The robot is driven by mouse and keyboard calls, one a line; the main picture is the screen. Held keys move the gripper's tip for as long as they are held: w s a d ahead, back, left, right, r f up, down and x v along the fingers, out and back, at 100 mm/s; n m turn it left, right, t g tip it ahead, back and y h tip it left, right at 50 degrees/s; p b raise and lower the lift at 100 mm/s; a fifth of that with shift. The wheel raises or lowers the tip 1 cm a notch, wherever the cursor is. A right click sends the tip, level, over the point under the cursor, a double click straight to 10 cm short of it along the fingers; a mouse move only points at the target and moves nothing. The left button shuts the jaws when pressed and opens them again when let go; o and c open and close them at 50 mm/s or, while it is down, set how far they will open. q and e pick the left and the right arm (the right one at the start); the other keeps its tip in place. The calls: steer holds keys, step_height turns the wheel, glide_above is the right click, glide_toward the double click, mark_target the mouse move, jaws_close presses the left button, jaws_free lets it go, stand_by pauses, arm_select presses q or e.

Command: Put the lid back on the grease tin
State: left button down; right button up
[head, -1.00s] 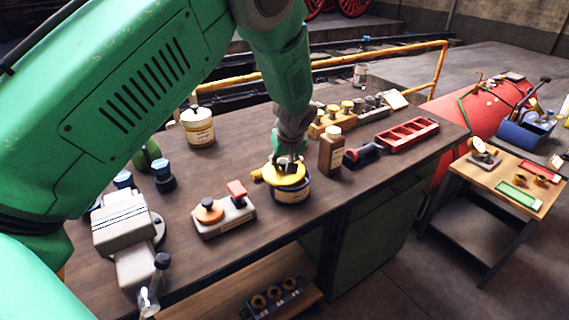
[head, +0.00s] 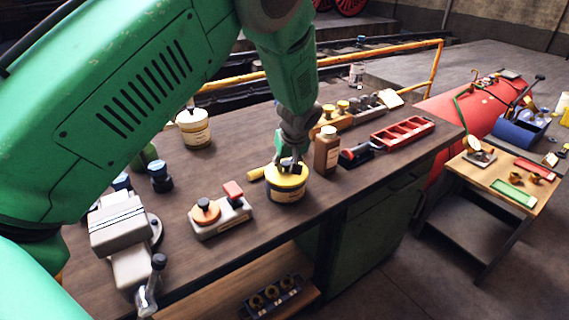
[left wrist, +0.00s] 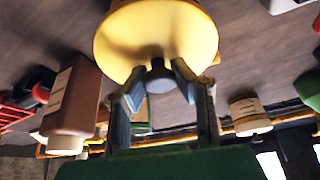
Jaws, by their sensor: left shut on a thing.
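The grease tin (head: 288,194) is a dark blue can with a cream label, standing on the workbench near its front edge. The yellow lid (head: 281,175) lies level over the tin's mouth, with no clear gap in the head view. My left gripper (head: 290,163) is above it, shut on the lid's dark knob. In the left wrist view the yellow lid (left wrist: 155,38) fills the upper middle and hides most of the tin. The dark knob (left wrist: 158,70) is between the two fingertips. My right gripper is not in view.
A brown bottle (head: 327,152) stands close to the right of the tin. A yellow handle-like piece (head: 256,173) lies at its left. A block with red and orange parts (head: 221,214), a vise (head: 122,235) and a cream tin (head: 194,130) are further left. A red tray (head: 403,134) lies right.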

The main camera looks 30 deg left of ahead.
arm_select(q)
steer(key=shift+d+r, duration=0.15)
steer(key=shift+d, duration=0.4)
steer(key=shift+a+f, duration=0.25)
steer(key=shift+a, duration=0.4)
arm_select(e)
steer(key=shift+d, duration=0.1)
arm_select(q)
steer(key=shift+f, duration=0.1)
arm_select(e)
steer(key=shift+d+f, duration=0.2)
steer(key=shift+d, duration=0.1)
arm_select(q)
steer(key=shift+a+f, duration=0.15)
steer(key=shift+a, duration=0.25)
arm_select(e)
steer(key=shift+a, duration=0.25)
arm_select(q)
steer(key=shift+d, duration=0.45)
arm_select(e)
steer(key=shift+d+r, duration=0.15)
arm_select(q)
steer(key=c, duration=0.8)
jaws_free()
steer(key=shift+r, duration=0.2)
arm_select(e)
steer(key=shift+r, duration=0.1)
